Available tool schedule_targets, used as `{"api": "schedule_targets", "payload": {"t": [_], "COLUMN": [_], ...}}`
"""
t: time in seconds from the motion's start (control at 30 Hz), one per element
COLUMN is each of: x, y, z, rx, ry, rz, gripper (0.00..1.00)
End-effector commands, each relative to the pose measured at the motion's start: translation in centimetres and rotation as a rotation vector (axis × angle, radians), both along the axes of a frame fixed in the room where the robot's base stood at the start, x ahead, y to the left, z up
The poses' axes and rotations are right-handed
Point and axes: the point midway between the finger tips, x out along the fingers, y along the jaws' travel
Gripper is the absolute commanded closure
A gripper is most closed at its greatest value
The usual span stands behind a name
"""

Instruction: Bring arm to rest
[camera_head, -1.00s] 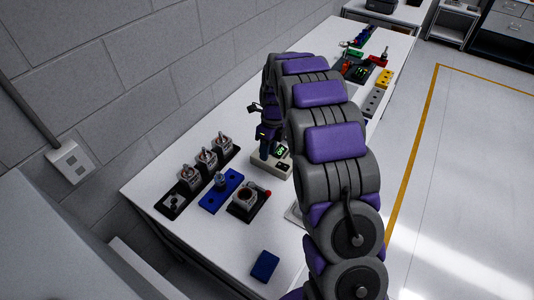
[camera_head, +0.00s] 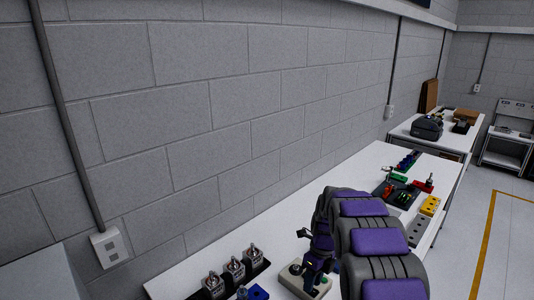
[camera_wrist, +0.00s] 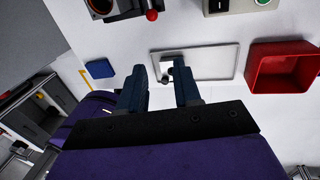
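My arm (camera_head: 372,240) in purple and grey arches over the white workbench (camera_head: 385,155). My gripper (camera_wrist: 160,73) shows in the wrist view with its two dark blue fingers apart and a gap between them. A small white and black item (camera_wrist: 168,68) appears in the gap, by a thin rectangular frame (camera_wrist: 215,62) on the bench; I see no grip on it. In the head view my gripper (camera_head: 312,265) is close to a pale box with a dark knob (camera_head: 296,270); whether they touch cannot be told.
Several switch units (camera_head: 235,268) stand at the lower left of the bench. A yellow block (camera_head: 430,206) and other devices lie farther along. The wrist view shows a red bin (camera_wrist: 282,67) and a blue block (camera_wrist: 100,69). A block wall (camera_head: 200,100) runs behind the bench.

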Motion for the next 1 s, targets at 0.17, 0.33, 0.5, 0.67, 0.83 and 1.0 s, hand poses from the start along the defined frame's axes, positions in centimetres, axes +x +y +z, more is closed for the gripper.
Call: {"api": "schedule_targets", "payload": {"t": [0.17,0.33,0.5,0.67,0.83,1.0], "x": [-0.1,-0.6,-1.2,-2.0,-3.3,-5.4], "y": [0.7,0.8,0.2,-0.3,-0.1,0.3], "z": [0.1,0.5,1.0,1.8,2.8,4.3], "rx": [-0.006,-0.004,0.004,0.01,0.014,0.019], "ry": [-0.001,-0.004,-0.01,-0.022,-0.031,-0.048], "rz": [0.003,0.04,0.083,0.138,0.227,0.359], "gripper": [0.67,0.67,0.67,0.67,0.67,0.67]}}
